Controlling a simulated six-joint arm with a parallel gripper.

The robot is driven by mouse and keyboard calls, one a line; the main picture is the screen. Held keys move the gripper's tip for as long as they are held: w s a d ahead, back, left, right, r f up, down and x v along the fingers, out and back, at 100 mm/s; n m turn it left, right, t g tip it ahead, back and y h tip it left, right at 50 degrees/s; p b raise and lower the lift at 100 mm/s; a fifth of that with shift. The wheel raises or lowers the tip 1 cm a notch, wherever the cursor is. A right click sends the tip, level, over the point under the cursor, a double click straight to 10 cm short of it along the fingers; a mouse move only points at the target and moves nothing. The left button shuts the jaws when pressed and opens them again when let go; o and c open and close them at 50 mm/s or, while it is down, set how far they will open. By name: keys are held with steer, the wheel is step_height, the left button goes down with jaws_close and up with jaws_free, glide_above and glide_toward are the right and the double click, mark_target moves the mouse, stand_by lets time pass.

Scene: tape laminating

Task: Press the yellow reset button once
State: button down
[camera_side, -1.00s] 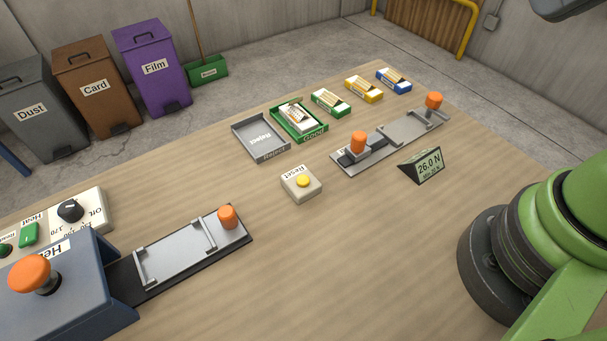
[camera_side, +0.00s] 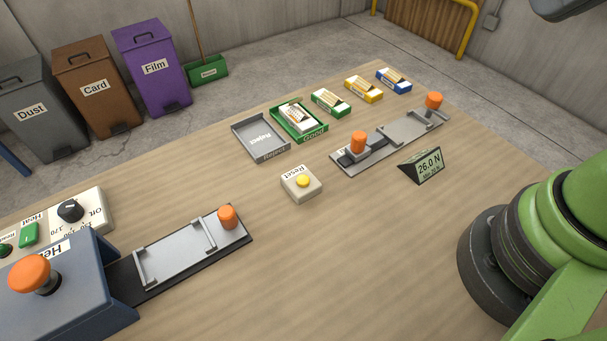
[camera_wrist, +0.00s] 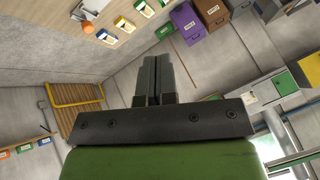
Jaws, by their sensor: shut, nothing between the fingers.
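The yellow reset button (camera_side: 303,181) sits on top of a small pale box labelled Reset, near the middle of the table in the side view. Nothing touches it, and its top is fully visible. My gripper (camera_wrist: 152,60) shows in the wrist view with its two dark fingers together and nothing between them. It points out over the room, away from the button. The gripper is not clearly seen in the side view, where only part of my green arm shows at the right.
A display reading 26.0 N (camera_side: 429,166) and a rail fixture with orange knobs (camera_side: 358,142) stand right of the button. The grey Reject tray (camera_side: 262,152) and green Good tray (camera_side: 318,138) lie behind it. A blue heater (camera_side: 75,290) is at lower left. Table around the button is clear.

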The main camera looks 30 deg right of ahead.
steer(key=n+y, duration=0.2)
steer(key=y, duration=0.1)
glide_above(306, 177)
step_height(306, 177, down, 18)
steer(key=shift+r, duration=0.25)
steer(key=shift+a, duration=0.1)
steer(key=shift+f, duration=4.4)
steer(key=shift+f, duration=0.1)
